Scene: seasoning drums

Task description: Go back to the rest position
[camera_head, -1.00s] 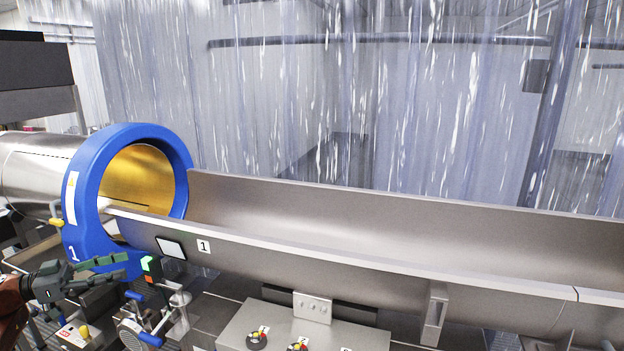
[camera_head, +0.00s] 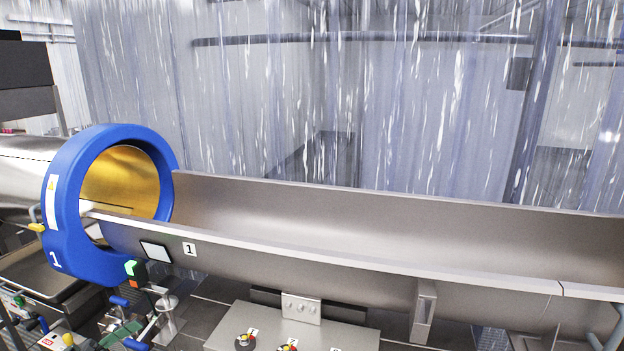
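The blue drum ring marked 1 (camera_head: 66,215) stands at the left around the gold-coloured drum mouth (camera_head: 122,182). A long steel trough marked 1 (camera_head: 380,235) runs from it to the right. My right gripper is not in view.
A control box (camera_head: 225,335) with coloured knobs is below the trough. A switch with a lit green face (camera_head: 130,268) is below the ring. Clear strip curtains (camera_head: 420,120) hang behind the trough.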

